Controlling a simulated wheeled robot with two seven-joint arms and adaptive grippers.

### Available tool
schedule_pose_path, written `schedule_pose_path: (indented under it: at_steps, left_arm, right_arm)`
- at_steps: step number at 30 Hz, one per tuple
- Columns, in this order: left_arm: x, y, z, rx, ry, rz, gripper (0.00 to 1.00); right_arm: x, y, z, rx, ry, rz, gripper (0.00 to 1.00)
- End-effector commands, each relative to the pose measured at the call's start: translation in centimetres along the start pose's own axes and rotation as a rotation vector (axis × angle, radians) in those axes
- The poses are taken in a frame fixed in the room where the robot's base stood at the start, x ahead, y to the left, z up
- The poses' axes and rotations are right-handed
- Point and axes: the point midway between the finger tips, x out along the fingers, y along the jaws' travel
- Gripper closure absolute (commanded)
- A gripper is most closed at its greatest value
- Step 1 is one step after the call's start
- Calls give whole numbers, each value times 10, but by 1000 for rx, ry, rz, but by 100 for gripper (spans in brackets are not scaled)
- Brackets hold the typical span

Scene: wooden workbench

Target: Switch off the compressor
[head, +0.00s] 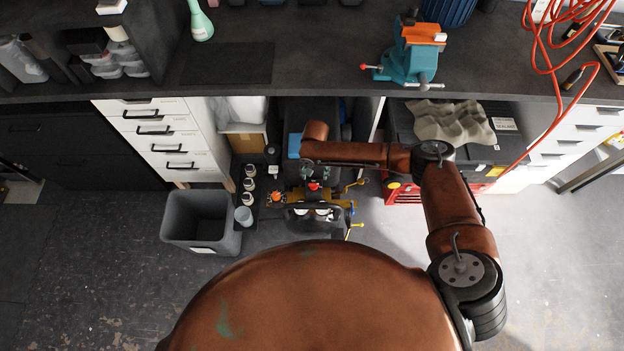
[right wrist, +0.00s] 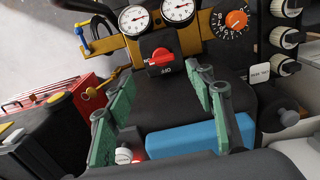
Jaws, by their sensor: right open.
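The compressor (head: 322,212) stands on the floor under the workbench in the head view, dark with yellow parts. Its red rotary switch (right wrist: 160,57) sits on a black plate marked OFF in the right wrist view, its pale mark towards the left. The switch also shows small and red in the head view (head: 313,186). My right gripper (right wrist: 160,74) is open and empty, its green-padded fingers either side of the line to the switch. The fingertips appear just short of it; contact cannot be told. In the head view my right gripper (head: 311,173) is small and dark. My left gripper is not in view.
Two white gauges (right wrist: 155,17) and an orange dial (right wrist: 237,20) sit beside the switch. A grey bin (head: 200,222) stands left, a red case (head: 405,193) right. The bench edge (head: 300,95) overhangs.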

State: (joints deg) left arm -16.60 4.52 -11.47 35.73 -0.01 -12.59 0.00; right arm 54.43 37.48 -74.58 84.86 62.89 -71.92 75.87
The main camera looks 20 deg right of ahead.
Motion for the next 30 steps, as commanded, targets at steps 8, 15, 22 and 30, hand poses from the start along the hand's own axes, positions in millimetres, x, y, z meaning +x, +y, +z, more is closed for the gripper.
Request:
schedule_pose_path:
  at_steps: [8,15,22,30]
  left_arm:
    - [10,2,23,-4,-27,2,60]
    - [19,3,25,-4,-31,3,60]
    - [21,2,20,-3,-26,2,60]
    - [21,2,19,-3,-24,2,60]
  right_arm:
    - [35,-2,-1,-1,-1,4,51]
    - [68,-2,-1,-1,-1,3,51]
    - [78,-1,-1,1,0,1,51]
    - [77,0,-1,2,0,1,56]
